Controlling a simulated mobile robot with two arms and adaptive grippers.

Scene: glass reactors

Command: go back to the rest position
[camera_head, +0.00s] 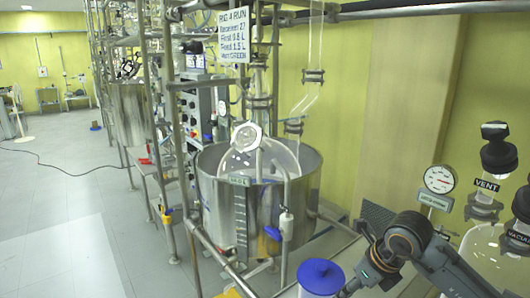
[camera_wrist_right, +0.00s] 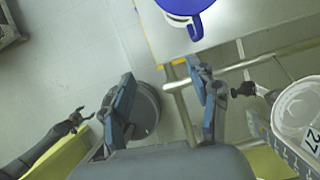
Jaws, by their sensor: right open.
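My right arm comes in from the lower right in the head view, and its gripper is cut off by the bottom edge. In the right wrist view my right gripper (camera_wrist_right: 163,76) has its two blue-grey fingers wide apart with nothing held between them. Beyond it are the floor and part of a pipe frame. A dark arm with a small gripper (camera_wrist_right: 76,121), seemingly my left one, shows at the lower left of the right wrist view. It is too small to tell its jaw state. My left gripper is not in the head view.
A blue-topped container (camera_head: 321,276) stands near my right arm; its blue handle shows in the right wrist view (camera_wrist_right: 195,28). The steel vessel (camera_head: 220,215) and its pipe frame stand ahead. A gauge (camera_head: 439,179) and VENT valve (camera_head: 486,185) are at right. Open floor (camera_head: 60,220) lies left.

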